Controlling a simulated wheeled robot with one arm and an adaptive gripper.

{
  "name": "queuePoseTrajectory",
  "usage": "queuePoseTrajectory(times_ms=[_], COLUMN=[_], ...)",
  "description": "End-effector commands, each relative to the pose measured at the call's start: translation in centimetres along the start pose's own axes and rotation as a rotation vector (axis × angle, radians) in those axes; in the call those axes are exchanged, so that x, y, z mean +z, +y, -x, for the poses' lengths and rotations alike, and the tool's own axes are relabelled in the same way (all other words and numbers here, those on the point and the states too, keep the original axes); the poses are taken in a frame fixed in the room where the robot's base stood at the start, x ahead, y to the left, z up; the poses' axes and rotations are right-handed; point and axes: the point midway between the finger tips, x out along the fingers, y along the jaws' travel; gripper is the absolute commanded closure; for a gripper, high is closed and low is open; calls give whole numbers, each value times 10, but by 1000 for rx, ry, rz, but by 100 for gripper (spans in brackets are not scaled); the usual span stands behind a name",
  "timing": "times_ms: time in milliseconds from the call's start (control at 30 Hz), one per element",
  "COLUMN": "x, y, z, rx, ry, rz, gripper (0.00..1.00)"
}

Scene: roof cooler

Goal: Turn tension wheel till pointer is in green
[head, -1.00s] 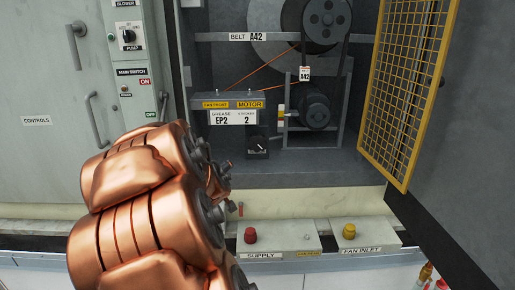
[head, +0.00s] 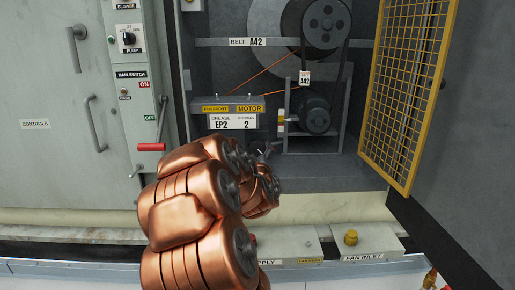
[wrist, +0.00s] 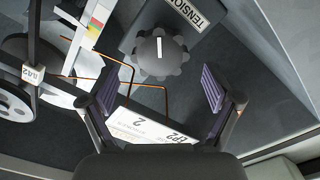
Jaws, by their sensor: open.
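The tension wheel (wrist: 160,60) is a dark scalloped knob with a white line, next to a TENSION label (wrist: 194,12). My gripper (wrist: 158,77) is open and empty; its two dark pads stand apart on either side below the wheel in the wrist view, not touching it. A scale with red, yellow and green bands (wrist: 98,22) shows at the upper left; I cannot make out where its pointer stands.
The belt and motor (head: 315,113) stand behind, near the upper pulley (head: 326,22). A grease sign (head: 233,122) hangs on a grey box with orange lines. A yellow mesh door (head: 408,90) stands open at right. A red-handled switch (head: 151,147) is at left.

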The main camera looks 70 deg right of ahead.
Motion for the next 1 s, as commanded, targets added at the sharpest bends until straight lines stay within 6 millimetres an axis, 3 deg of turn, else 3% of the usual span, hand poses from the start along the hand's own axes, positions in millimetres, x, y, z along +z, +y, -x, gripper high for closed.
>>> queuePoseTrajectory(times_ms=[400, 800, 1000], x=[0, 0, 0], y=[0, 0, 0], z=[-49, -55, -55], rx=[0, 1, 0], ry=[0, 0, 0], rz=[-1, 0, 0], gripper=[11, 11, 32])
